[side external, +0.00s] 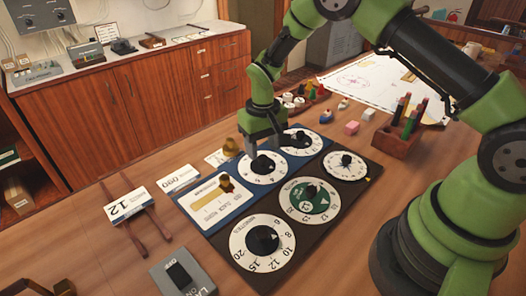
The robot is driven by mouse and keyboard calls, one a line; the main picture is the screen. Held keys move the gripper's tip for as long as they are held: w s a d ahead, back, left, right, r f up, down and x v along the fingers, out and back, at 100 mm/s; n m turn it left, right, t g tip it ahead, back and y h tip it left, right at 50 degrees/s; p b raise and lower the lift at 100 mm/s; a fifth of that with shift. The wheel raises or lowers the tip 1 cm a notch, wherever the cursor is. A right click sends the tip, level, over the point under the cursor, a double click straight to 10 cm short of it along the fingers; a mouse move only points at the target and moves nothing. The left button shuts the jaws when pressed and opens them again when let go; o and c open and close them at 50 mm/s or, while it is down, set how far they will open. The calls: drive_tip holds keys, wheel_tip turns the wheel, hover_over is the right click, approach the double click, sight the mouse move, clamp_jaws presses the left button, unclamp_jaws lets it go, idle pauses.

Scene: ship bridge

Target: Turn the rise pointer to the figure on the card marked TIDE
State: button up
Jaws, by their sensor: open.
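My gripper (264,146) is open and points down over a white dial (277,175) on the blue panel. The dial's black knob (262,164) is right below or between the fingers; I cannot tell whether they touch it. Other dials with black pointers are a white one behind (313,143), a small white one (345,166), a green-centred one (325,207) and a large numbered one (283,251). A card reading 12 (124,206) lies at the left; I cannot make out TIDE.
More cards, one reading 090 (178,178), lie left of the panel. Brass pieces (226,183) stand on and beside it. A grey switch box (184,278) is in front.

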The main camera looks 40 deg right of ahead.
wheel_tip(320, 180, up, 8)
idle(0.5)
wheel_tip(320, 180, up, 9)
drive_tip(key=t, duration=0.2)
hover_over(263, 157)
drive_tip(key=s, duration=0.4)
drive_tip(key=s+r+t+y, duration=0.1)
drive_tip(key=s+r, duration=0.3)
drive_tip(key=s, duration=0.5)
drive_tip(key=s+a+r+m+t+y, duration=0.1)
drive_tip(key=s+r+t, duration=0.3)
drive_tip(key=s, duration=0.6)
drive_tip(key=shift+a+r, duration=0.3)
drive_tip(key=shift+r, duration=0.35)
